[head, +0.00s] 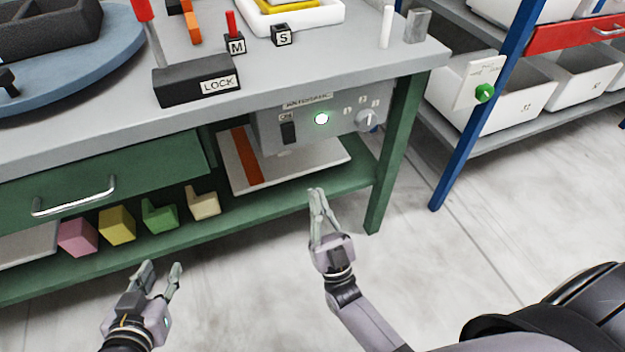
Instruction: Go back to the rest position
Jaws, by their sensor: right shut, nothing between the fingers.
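My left gripper (161,278) is at the lower left, in front of the green bench's lower shelf. Its fingers are spread apart with nothing between them. My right gripper (316,192) is near the middle, in front of the shelf's right part and below the control panel (340,112). Its fingers are together and it holds nothing. Both grippers appear apart from the bench. The panel has a lit round lamp (321,119), a black switch (288,132) and a rotary knob (366,118).
The workbench (120,143) has a drawer with a metal handle (75,197). Several foam blocks, one of them yellow (117,223), stand on its lower shelf. A lever box marked LOCK (196,81) sits on top. A blue-posted rack (490,95) stands right. The floor (250,290) in front is clear.

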